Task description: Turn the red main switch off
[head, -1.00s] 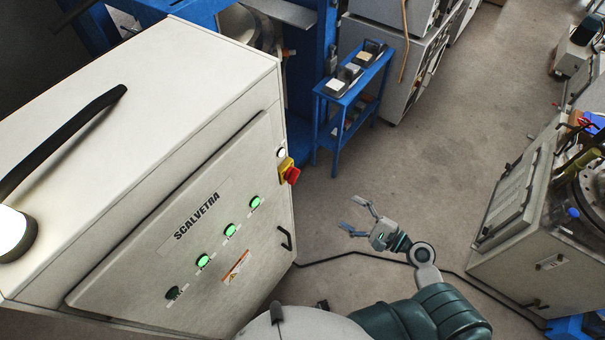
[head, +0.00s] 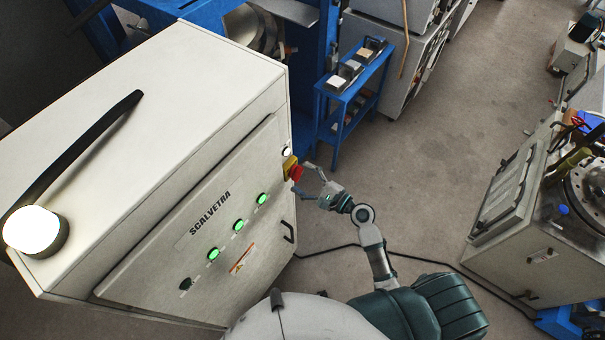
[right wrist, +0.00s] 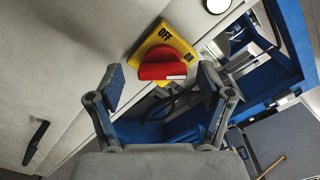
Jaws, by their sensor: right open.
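The red main switch (head: 295,173) sits on a yellow plate at the right edge of the light cabinet's front. In the right wrist view the red knob (right wrist: 162,66) stands out from the yellow plate (right wrist: 158,42), which is marked OFF at its upper left and ON at its right. The white mark on the knob is at its right end, on the ON side. My right gripper (head: 308,179) is open at the switch. In the wrist view its fingers (right wrist: 160,82) are on either side of the knob, with visible gaps. My left gripper is not in view.
The SCALVETRA cabinet (head: 150,110) has green-lit buttons (head: 238,225), a black handle (head: 289,233) and a lamp (head: 32,230) on top. A blue cart (head: 345,105) stands behind the switch. Open floor (head: 430,170) lies to the right, before another machine (head: 520,200).

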